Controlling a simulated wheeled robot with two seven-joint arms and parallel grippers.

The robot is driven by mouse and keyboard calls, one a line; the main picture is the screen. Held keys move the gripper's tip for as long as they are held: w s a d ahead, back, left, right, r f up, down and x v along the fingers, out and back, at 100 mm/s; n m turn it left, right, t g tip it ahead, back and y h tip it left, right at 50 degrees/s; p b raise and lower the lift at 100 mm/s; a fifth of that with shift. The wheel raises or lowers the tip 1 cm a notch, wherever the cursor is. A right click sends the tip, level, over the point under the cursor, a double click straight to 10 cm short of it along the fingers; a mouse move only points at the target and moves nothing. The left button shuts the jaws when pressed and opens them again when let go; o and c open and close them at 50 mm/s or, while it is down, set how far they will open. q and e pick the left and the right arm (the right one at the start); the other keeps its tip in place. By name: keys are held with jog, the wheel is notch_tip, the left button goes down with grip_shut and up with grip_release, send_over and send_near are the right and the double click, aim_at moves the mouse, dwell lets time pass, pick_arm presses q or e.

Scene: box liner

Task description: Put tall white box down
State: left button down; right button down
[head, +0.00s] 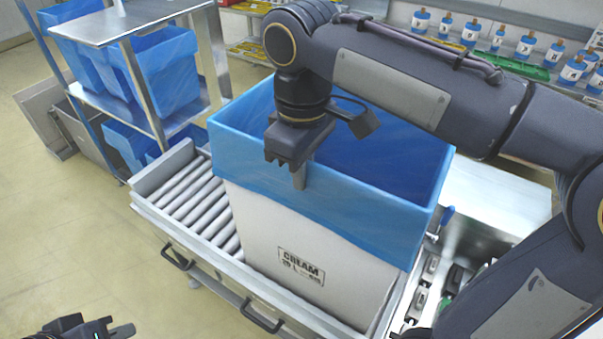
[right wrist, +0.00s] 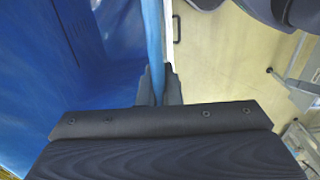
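The tall white box (head: 290,235) with dark print on its front stands upright over the roller conveyor (head: 190,200). A blue liner (head: 320,205) covers its inside and folds down over its rim. Whether its base touches the rollers is hidden. My right gripper (head: 301,178) points down at the box's front rim. In the right wrist view its two fingers (right wrist: 158,88) are close together on either side of the lined wall, shut on it. My left gripper (head: 100,330) is at the bottom left, away from the box and partly cut off.
A metal rack (head: 150,22) with blue-lined bins (head: 168,70) stands at the back left. Several blue-and-white bottles (head: 470,32) line a shelf at the back right. A metal surface (head: 495,200) lies right of the box. The floor at the left is clear.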

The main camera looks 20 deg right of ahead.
jog(key=shift+d, duration=0.1)
jog(key=c, duration=2)
grip_release()
jog(key=shift+f, duration=0.1)
jog(key=o, duration=0.4)
notch_tip(320, 180, up, 12)
jog(key=shift+r+p, duration=0.15)
jog(key=shift+p, duration=0.65)
